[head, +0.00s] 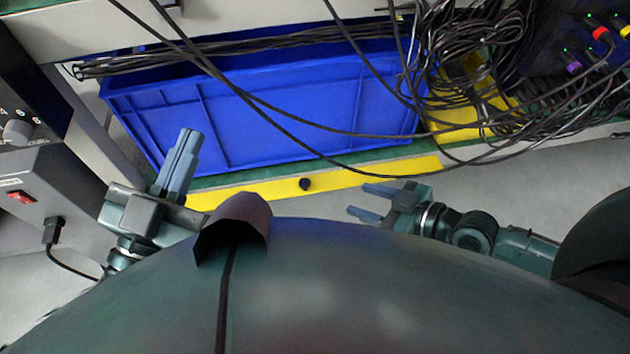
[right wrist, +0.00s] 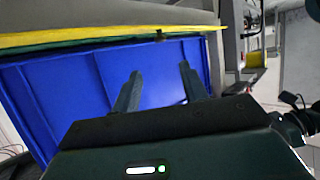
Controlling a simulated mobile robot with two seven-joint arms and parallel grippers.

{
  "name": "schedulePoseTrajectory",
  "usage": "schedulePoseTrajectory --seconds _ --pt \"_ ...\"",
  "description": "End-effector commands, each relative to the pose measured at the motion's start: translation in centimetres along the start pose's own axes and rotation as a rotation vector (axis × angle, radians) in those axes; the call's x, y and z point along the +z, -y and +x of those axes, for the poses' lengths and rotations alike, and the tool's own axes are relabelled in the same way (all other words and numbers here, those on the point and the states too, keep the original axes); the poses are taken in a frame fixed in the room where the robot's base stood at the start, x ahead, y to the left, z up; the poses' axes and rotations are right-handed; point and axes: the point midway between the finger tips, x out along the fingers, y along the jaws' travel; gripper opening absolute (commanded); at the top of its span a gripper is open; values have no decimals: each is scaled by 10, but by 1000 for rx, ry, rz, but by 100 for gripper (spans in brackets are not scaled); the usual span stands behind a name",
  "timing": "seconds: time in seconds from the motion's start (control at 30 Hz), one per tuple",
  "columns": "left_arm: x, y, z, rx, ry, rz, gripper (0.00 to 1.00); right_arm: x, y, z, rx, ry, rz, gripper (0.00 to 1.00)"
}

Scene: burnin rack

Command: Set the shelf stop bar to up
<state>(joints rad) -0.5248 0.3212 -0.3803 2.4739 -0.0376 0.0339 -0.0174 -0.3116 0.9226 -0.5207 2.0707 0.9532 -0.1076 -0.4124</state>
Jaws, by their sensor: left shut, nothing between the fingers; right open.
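A yellow bar (head: 375,174) runs along the front edge of the green shelf, below the blue bin; it looks like the stop bar. A small black knob (head: 305,184) sits near its middle. In the right wrist view the bar (right wrist: 90,36) crosses the top, with the knob (right wrist: 158,36) on it. I cannot tell the bar's setting for sure. My left gripper (head: 189,138) is shut and empty in front of the bin's left part. My right gripper (head: 357,199) is open and empty, right of the knob and apart from the bar; its fingers (right wrist: 160,70) also show in the wrist view.
A blue bin (head: 270,110) stands on the shelf behind the bar. Loose black cables (head: 455,45) hang across the bin and pile up at right. A grey box with a red switch (head: 22,197) is at far left. Grey floor (head: 540,180) is clear at right.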

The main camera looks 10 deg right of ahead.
Motion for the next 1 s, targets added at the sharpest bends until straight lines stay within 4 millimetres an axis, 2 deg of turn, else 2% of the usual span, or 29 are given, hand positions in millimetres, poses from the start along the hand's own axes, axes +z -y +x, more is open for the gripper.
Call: schedulePoseTrajectory --seconds 0.17,0.5,0.7,0.83,1.0 --pt "-4 2 3 5 -39 23 0 0 0 16 2 -6 2 43" --pt "-24 8 12 23 -204 130 0 1 0 83 1 -7 4 43" --pt "-39 11 14 33 -300 191 0 1 0 115 1 -3 2 43" --pt "-45 11 15 37 -336 214 0 1 0 126 1 -2 1 43" --pt "-48 11 15 39 -351 224 0 0 0 131 0 1 0 43"
